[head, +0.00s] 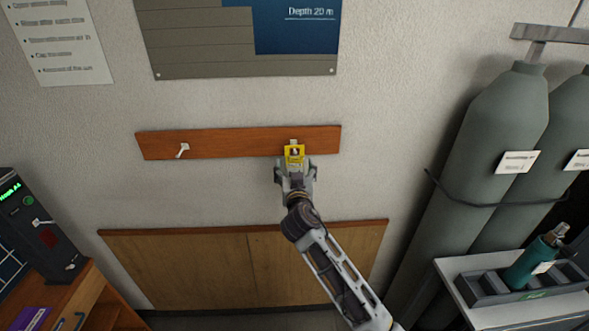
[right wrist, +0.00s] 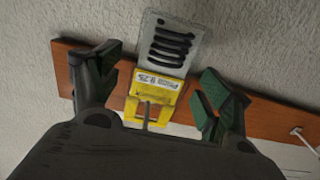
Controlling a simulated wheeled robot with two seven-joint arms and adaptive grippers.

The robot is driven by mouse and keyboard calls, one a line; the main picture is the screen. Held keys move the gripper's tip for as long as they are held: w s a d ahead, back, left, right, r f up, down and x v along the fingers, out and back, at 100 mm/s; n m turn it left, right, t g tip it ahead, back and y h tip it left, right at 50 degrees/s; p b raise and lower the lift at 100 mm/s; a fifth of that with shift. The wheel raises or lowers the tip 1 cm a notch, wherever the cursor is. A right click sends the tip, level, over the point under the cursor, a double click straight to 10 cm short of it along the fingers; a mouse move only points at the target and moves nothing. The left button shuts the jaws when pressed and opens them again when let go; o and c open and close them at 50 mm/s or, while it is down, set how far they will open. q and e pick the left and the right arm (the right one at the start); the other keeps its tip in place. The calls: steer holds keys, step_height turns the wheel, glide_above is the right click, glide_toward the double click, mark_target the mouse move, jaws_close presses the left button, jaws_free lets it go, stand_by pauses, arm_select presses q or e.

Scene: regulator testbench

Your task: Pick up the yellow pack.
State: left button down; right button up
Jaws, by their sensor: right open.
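The yellow pack (head: 294,155) hangs at the right part of a wooden wall board (head: 225,142). My right gripper (head: 295,170) is at the pack in the head view. In the right wrist view its green-padded fingers (right wrist: 160,88) stand apart on either side of the pack, with gaps between. My left gripper is not in view.
A white peg (head: 182,150) sticks out of the board's left part. Grey gas cylinders (head: 508,140) stand at the right, above a grey tray (head: 480,286) with a teal bottle (head: 532,262). A dark device (head: 40,225) stands at the left.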

steer(key=c, duration=1.1)
steer(key=shift+r, duration=0.1)
steer(key=shift+r, duration=0.6)
steer(key=s+b, duration=0.1)
steer(key=s, duration=0.5)
steer(key=s+b, duration=0.1)
steer(key=s, duration=0.5)
steer(key=s+d+b, duration=0.1)
steer(key=s+b, duration=0.1)
steer(key=s, duration=0.4)
